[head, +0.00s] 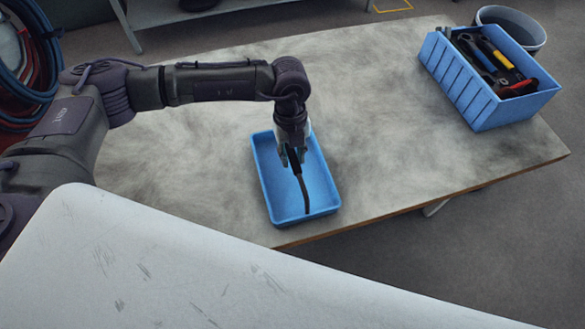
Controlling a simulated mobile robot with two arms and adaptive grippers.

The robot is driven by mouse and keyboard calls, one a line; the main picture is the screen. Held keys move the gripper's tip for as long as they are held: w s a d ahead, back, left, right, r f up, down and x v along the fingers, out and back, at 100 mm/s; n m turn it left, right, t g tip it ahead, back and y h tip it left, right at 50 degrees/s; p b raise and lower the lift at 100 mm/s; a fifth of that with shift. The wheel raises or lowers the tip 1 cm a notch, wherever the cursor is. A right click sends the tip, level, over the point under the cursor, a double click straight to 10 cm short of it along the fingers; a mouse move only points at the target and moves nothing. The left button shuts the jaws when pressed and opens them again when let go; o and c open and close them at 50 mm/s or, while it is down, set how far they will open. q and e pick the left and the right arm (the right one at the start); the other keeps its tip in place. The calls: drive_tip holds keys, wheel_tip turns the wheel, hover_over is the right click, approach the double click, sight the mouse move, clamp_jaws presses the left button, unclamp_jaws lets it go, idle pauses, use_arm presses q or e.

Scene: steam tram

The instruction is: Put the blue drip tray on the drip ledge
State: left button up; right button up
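The blue drip tray (317,183) is a shallow rectangular tray lying on the worn grey tabletop, close to its front edge. My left gripper (294,160) points down over the inside of the tray. A thin dark curved piece (304,192) runs from between the fingers down toward the tray floor; I cannot tell whether it is gripped. The fingers are small and dark here, so their opening is unclear. My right gripper is out of view. I cannot make out a drip ledge for certain.
A blue crate of tools (465,88) stands at the table's right end, with a grey bucket (520,27) behind it. A scratched pale panel (170,270) fills the foreground. Coiled hoses (25,75) hang at left. The tabletop (385,130) between tray and crate is clear.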

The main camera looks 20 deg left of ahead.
use_arm(q)
clamp_jaws()
drive_tip(key=shift+w+r, duration=0.1)
